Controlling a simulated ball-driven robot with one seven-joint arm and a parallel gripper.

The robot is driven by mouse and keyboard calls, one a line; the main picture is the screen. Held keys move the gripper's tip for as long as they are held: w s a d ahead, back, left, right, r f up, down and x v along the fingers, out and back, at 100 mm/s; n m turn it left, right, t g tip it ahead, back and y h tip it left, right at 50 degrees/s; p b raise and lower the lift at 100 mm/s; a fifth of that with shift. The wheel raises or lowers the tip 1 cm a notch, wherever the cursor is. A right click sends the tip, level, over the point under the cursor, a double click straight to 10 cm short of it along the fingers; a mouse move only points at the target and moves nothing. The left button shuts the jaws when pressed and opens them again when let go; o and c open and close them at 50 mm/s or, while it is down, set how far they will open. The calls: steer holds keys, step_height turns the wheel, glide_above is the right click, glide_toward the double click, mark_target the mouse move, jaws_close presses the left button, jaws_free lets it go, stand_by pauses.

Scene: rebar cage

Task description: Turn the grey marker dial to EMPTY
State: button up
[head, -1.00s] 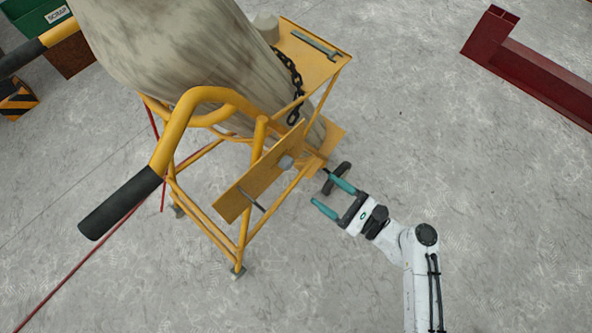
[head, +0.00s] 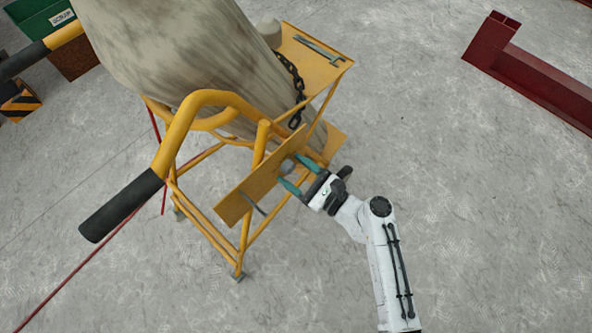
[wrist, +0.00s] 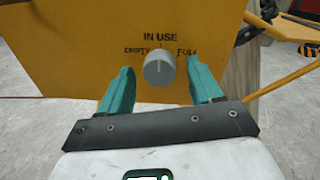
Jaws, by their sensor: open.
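The grey marker dial (wrist: 158,70) sits on a yellow plate (wrist: 90,60) in the wrist view. Its pointer line points up at IN USE; EMPTY is printed to its left and FULL to its right. In the head view the dial (head: 287,166) is a small grey knob on the plate of the yellow trolley. My gripper (head: 299,174) is open, with its teal fingers pointing at the plate. In the wrist view the fingers (wrist: 160,84) stand on the left and right of the dial, with a gap on each side.
The trolley's yellow frame (head: 178,120) with a black handle grip carries a large mottled cylinder (head: 180,60). A chain (head: 297,95) crosses beside it. A wrench (head: 318,50) lies on the upper shelf. A red beam (head: 530,75) lies far right; the floor between is clear.

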steer(key=shift+c, duration=0.4)
steer(key=c, duration=1)
steer(key=shift+o, duration=0.2)
steer(key=n+b, duration=0.3)
steer(key=n, duration=0.3)
steer(key=shift+f, duration=0.1)
steer(key=n+b, duration=0.3)
steer(key=n, duration=0.2)
steer(key=shift+h, duration=0.4)
steer(key=shift+n, duration=0.4)
steer(key=o, duration=1)
steer(key=shift+r, duration=0.2)
